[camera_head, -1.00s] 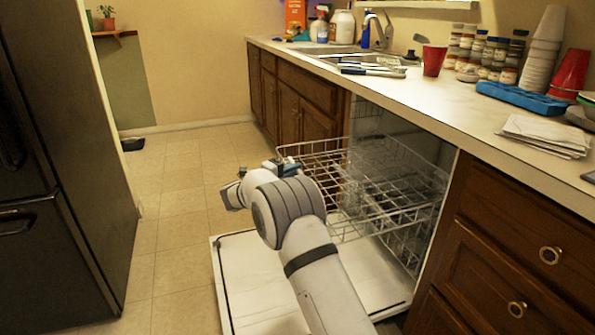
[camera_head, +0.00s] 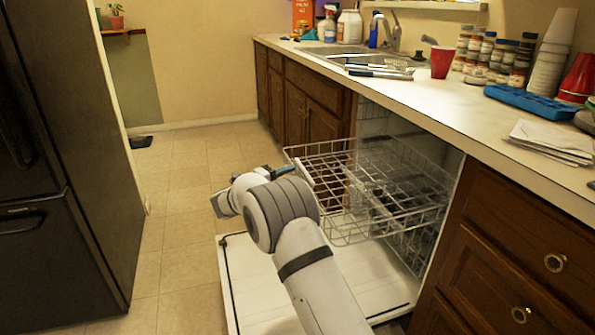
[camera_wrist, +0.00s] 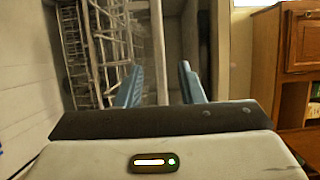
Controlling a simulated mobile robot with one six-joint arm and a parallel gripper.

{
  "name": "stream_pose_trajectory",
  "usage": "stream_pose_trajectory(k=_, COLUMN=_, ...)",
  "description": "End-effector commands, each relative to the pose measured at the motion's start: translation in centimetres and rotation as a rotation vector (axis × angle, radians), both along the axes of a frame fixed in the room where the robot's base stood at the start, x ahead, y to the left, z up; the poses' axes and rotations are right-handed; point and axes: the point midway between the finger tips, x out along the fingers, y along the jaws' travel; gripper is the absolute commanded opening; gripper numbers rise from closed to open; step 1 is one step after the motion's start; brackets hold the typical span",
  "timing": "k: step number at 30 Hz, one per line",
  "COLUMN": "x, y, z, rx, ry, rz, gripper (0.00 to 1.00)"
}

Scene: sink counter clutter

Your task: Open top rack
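The dishwasher's top rack (camera_head: 330,178) is a white wire rack. It stands pulled out over the lowered door (camera_head: 255,275), with its far part still under the counter. My gripper (camera_head: 278,172) is just left of the rack's front, mostly hidden behind my wrist. In the wrist view my gripper (camera_wrist: 160,86) shows two blue fingers spread apart with nothing held between them. Rack wires (camera_wrist: 105,45) appear beyond the fingers, up and to the left. The fingers look apart from the rack, though the exact gap is hard to tell.
A dark fridge (camera_head: 60,170) stands at the left. Tiled floor (camera_head: 180,230) is clear between it and the dishwasher. The counter (camera_head: 450,105) above holds a red cup (camera_head: 441,62), jars and a blue tray (camera_head: 530,103). Wooden drawers (camera_head: 500,260) are at the right.

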Motion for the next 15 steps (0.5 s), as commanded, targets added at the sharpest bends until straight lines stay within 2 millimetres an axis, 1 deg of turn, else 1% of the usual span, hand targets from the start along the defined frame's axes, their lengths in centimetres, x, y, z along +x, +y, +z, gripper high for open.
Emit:
stream_pose_trajectory(k=1, x=-0.5, y=0.7, z=0.2, rx=-0.001, ry=0.002, rz=0.003, gripper=0.35)
stream_pose_trajectory(k=3, x=-1.0, y=1.4, z=0.1, rx=-0.001, ry=0.002, rz=0.003, gripper=0.35)
stream_pose_trajectory(k=6, x=-1.5, y=2.0, z=0.0, rx=-0.001, ry=0.002, rz=0.001, gripper=0.35)
stream_pose_trajectory(k=15, x=-1.7, y=2.3, z=-0.1, rx=-0.001, ry=0.001, rz=0.0, gripper=0.35)
